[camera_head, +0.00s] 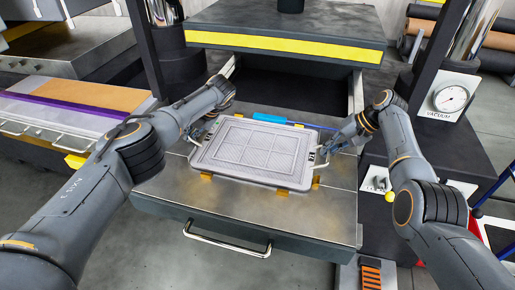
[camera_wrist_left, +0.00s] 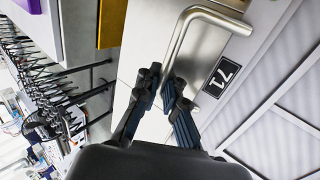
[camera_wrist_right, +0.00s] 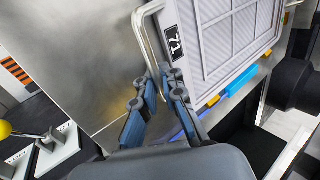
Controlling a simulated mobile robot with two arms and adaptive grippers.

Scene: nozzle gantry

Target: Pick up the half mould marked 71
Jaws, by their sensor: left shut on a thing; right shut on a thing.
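The half mould (camera_head: 255,150) is a pale grey slab with a gridded face and a metal loop handle at each end. It lies over the metal drawer top; I cannot tell whether it touches it. A black label 71 shows in the left wrist view (camera_wrist_left: 221,76) and the right wrist view (camera_wrist_right: 174,43). My left gripper (camera_head: 208,134) is shut on the left handle (camera_wrist_left: 178,38). My right gripper (camera_head: 328,146) is shut on the right handle (camera_wrist_right: 146,38). The fingers hide part of each handle.
A yellow-striped press block (camera_head: 285,47) hangs behind and above. A vacuum gauge (camera_head: 451,98) stands at right. The drawer's front handle (camera_head: 227,240) juts forward.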

